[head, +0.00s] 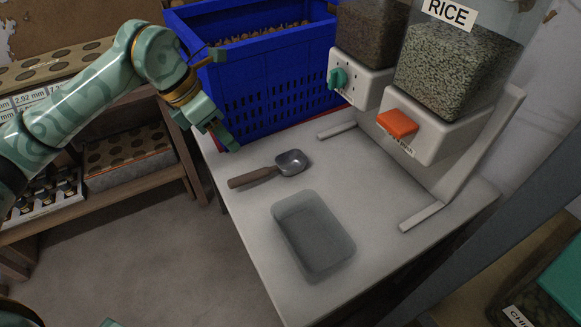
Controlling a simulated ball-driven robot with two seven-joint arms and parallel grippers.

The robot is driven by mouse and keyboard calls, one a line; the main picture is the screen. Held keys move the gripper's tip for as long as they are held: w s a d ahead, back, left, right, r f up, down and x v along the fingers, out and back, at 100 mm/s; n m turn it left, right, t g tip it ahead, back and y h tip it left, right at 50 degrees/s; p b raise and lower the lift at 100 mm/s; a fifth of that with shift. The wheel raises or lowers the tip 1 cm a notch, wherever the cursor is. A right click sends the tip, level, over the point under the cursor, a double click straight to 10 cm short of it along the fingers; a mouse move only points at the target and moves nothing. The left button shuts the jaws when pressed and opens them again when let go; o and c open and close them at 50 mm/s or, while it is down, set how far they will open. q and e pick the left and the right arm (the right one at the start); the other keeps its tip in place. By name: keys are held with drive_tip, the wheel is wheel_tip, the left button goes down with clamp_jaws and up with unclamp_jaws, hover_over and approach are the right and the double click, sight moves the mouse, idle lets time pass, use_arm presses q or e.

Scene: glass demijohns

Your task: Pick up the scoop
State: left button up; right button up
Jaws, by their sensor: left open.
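The scoop (254,177) lies on the white tabletop, with its brown handle toward the left and its grey metal bowl toward the right. My left gripper (222,136) is open and empty. In the picture it is above and to the left of the scoop, in front of the blue crate's left corner, and apart from the scoop. Nothing hides the scoop.
A blue crate (290,95) stands behind the scoop. A translucent empty tub (313,235) sits in front of it. Dispensers, one labelled RICE (455,75), stand at the back right. The tabletop (262,235) is bare around the scoop. A wooden shelf (130,178) stands left.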

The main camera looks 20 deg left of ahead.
use_arm(q)
drive_tip(key=b, duration=0.2)
hover_over(256, 171)
drive_tip(key=s+a, duration=0.1)
drive_tip(key=a, duration=0.1)
wheel_tip(256, 171, down, 7)
drive_tip(key=shift+s+d+f, duration=0.15)
drive_tip(key=shift+d+f, duration=0.15)
drive_tip(key=shift+f, duration=0.4)
drive_tip(key=b+x, duration=0.2)
drive_tip(key=x, duration=0.2)
drive_tip(key=shift+w+f+b, duration=0.25)
drive_tip(key=shift+f+b, duration=0.1)
drive_tip(key=shift+r, duration=0.1)
use_arm(e)
drive_tip(key=shift+g, duration=0.3)
drive_tip(key=f, duration=0.1)
drive_tip(key=s+f, duration=0.1)
drive_tip(key=f, duration=0.1)
drive_tip(key=s+f, duration=0.1)
drive_tip(key=shift+s+a+f, duration=0.25)
drive_tip(key=shift+a, duration=0.1)
use_arm(q)
clamp_jaws()
